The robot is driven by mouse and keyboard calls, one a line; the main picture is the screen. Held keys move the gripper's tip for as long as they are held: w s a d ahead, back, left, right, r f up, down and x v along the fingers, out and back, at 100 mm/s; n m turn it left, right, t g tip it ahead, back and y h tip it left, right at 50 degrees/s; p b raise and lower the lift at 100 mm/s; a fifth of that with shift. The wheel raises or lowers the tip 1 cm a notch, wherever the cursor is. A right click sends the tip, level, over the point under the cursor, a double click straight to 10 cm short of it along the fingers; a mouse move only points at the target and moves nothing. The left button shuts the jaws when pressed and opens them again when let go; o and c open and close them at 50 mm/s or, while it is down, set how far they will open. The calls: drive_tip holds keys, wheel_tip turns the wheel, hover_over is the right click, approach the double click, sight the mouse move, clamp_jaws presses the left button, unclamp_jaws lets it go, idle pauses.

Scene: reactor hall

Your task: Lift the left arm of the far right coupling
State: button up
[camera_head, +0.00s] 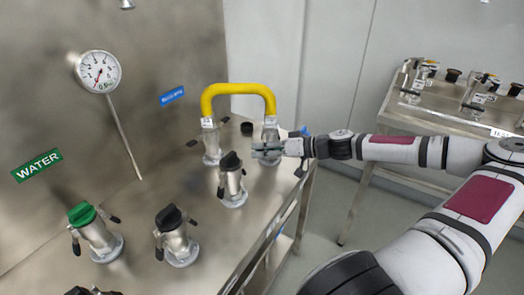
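The far right coupling (270,131) is a metal fitting on the steel bench, under the right end of a yellow curved hose (238,89). A small dark piece (247,128) shows just left of it; I cannot tell whether this is its left arm. My gripper (257,151) reaches in from the right, and its fingers lie across the front of the coupling's lower body in this view. I cannot tell whether they touch it or how far apart they are. The gripper covers part of the coupling.
Left of it stand the hose's other coupling (211,143), a black-capped coupling (232,186), another black-capped one (176,242) and a green-capped one (92,232). A gauge (98,72) with a thin stem is at the back. A second bench (440,112) stands at right.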

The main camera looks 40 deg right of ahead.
clamp_jaws()
drive_tip(key=shift+r, duration=0.1)
drive_tip(key=m+p, duration=0.1)
drive_tip(key=r+m+y+p, duration=0.1)
drive_tip(key=p, duration=0.1)
drive_tip(key=a+m+y+p, duration=0.1)
drive_tip(key=m, duration=0.1)
drive_tip(key=shift+s+a+r+p, duration=0.1)
drive_tip(key=shift+s+r+p, duration=0.2)
drive_tip(key=shift+p, duration=0.1)
drive_tip(key=m+p, duration=0.1)
drive_tip(key=r+m+t+y+p, duration=0.1)
drive_tip(key=m, duration=0.1)
drive_tip(key=shift+a+y, duration=0.15)
drive_tip(key=shift+y, duration=0.15)
drive_tip(key=shift+r+m+t+y+p, duration=0.2)
drive_tip(key=shift+r+m+p, duration=0.15)
drive_tip(key=shift+m, duration=0.3)
drive_tip(key=shift+r+m+t+y+p, duration=0.1)
drive_tip(key=shift+r+m+y+p, duration=0.2)
drive_tip(key=shift+m, duration=0.35)
drive_tip(key=shift+o, duration=0.2)
unclamp_jaws()
